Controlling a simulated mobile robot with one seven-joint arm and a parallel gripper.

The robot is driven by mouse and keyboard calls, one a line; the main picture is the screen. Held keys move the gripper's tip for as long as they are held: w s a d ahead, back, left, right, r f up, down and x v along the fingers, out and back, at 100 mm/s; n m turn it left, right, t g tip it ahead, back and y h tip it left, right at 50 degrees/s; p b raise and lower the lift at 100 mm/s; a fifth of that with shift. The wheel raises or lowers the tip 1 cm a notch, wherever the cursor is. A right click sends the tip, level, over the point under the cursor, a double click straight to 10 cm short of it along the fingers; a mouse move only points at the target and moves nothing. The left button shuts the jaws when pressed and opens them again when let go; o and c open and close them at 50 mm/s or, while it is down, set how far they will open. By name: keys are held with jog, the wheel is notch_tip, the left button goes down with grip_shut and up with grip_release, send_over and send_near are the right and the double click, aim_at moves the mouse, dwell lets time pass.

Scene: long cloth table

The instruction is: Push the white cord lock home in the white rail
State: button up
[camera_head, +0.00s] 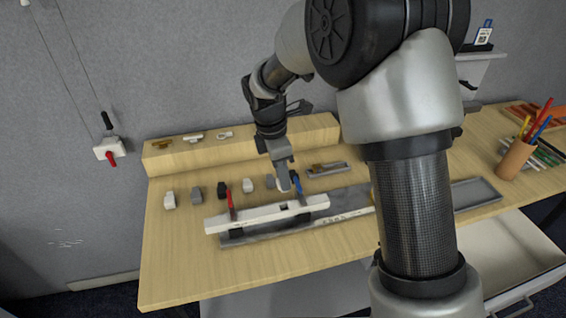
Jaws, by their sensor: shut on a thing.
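The white rail (258,215) lies lengthwise near the table's front edge, with a dark gap in its top toward its right end. A red-handled clamp (232,206) stands at its left part and a blue-handled clamp (297,183) at its right part. My gripper (285,184) points down just above and behind the right part of the rail, close beside the blue clamp. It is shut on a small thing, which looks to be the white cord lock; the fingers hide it. I cannot tell whether it touches the rail.
Several small blocks, including a white one (248,186) and a black one (222,189), stand behind the rail. Small fittings (192,138) lie on a wooden ledge (215,153). A grey metal strip (340,213) lies beside the rail. A pen cup (515,159) stands right.

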jog(key=shift+s, duration=0.1)
jog(key=shift+f+b, duration=1.65)
jog(key=shift+f, duration=1.3)
jog(key=shift+f+b, duration=0.55)
jog(key=shift+f, duration=0.8)
jog(key=o, duration=1.1)
jog(key=shift+o, duration=0.2)
jog(key=shift+r, duration=0.15)
notch_tip(320, 180, up, 17)
jog(key=a, duration=0.2)
jog(key=shift+s+a+p, duration=0.25)
jog(key=shift+s+p, duration=0.1)
jog(key=shift+p, duration=0.05)
